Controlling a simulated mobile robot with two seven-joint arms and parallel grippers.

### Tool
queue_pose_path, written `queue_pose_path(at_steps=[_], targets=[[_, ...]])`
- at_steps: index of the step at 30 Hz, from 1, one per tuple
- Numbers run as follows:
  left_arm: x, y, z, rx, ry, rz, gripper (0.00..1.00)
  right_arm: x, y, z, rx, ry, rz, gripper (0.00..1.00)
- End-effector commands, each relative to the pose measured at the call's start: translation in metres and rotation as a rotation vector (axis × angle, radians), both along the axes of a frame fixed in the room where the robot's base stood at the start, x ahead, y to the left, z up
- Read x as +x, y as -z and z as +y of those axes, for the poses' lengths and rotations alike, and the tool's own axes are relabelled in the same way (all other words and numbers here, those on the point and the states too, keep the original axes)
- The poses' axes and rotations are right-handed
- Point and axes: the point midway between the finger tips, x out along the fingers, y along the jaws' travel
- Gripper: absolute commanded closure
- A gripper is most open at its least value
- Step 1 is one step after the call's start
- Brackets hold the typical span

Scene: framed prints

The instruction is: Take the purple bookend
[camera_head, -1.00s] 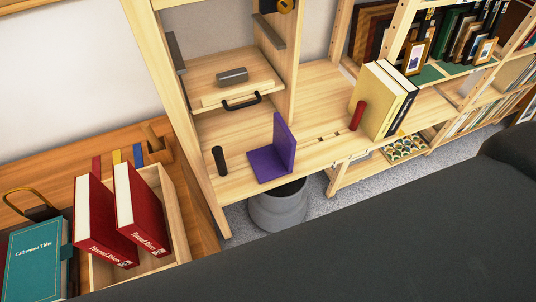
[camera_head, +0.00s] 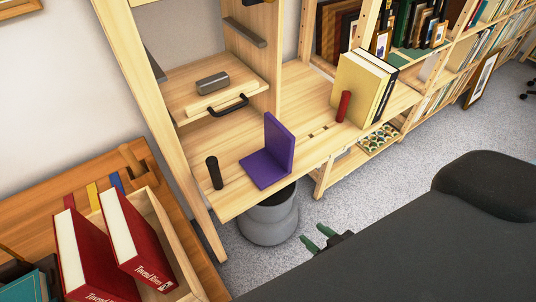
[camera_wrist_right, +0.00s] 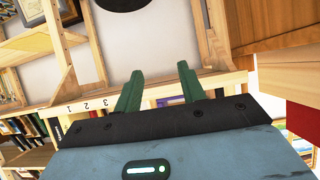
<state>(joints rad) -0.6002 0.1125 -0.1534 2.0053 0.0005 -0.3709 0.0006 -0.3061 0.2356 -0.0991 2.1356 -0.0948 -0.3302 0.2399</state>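The purple bookend (camera_head: 271,154) is L-shaped and stands on the light wooden desk shelf, near its front edge, with its upright plate on the right. My right gripper (camera_head: 318,239) shows only its green fingertips, in front of and below the shelf, apart from the bookend. In the right wrist view the two green fingers of my right gripper (camera_wrist_right: 160,90) are spread with nothing held. A small purple strip shows between them beyond; I cannot tell for certain that it is the bookend. My left gripper is not in view.
A black cylinder (camera_head: 214,172) stands left of the bookend, and a red cylinder (camera_head: 343,106) beside pale books (camera_head: 361,84) to the right. A grey bin (camera_head: 269,219) stands below the shelf. Red books (camera_head: 136,244) stand in a wooden box at lower left.

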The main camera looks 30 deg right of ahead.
Motion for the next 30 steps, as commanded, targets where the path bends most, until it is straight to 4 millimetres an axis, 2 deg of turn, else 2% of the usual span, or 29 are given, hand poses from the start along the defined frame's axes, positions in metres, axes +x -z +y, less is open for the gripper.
queue_pose_path(at_steps=[1, 3, 6, 9, 12, 15, 22, 30], targets=[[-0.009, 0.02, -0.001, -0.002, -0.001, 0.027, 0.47, 0.027, -0.007, -0.007, 0.002, 0.001, -0.075, 0.6], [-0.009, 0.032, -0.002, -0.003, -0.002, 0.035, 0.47, 0.06, -0.034, -0.014, 0.013, 0.005, -0.182, 0.6], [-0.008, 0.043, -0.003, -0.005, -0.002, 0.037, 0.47, 0.094, -0.073, -0.02, 0.032, 0.005, -0.315, 0.6], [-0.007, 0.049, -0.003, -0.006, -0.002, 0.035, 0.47, 0.113, -0.104, -0.024, 0.046, 0.0, -0.415, 0.6], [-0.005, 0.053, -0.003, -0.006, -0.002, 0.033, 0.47, 0.123, -0.124, -0.026, 0.056, -0.005, -0.473, 0.6], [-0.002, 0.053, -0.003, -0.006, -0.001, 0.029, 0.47, 0.127, -0.134, -0.026, 0.061, -0.006, -0.497, 0.6], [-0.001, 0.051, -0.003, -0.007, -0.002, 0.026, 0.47, 0.131, -0.136, -0.025, 0.061, -0.006, -0.5, 0.6], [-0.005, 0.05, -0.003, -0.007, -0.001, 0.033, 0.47, 0.152, -0.135, -0.022, 0.059, -0.005, -0.499, 0.6]])
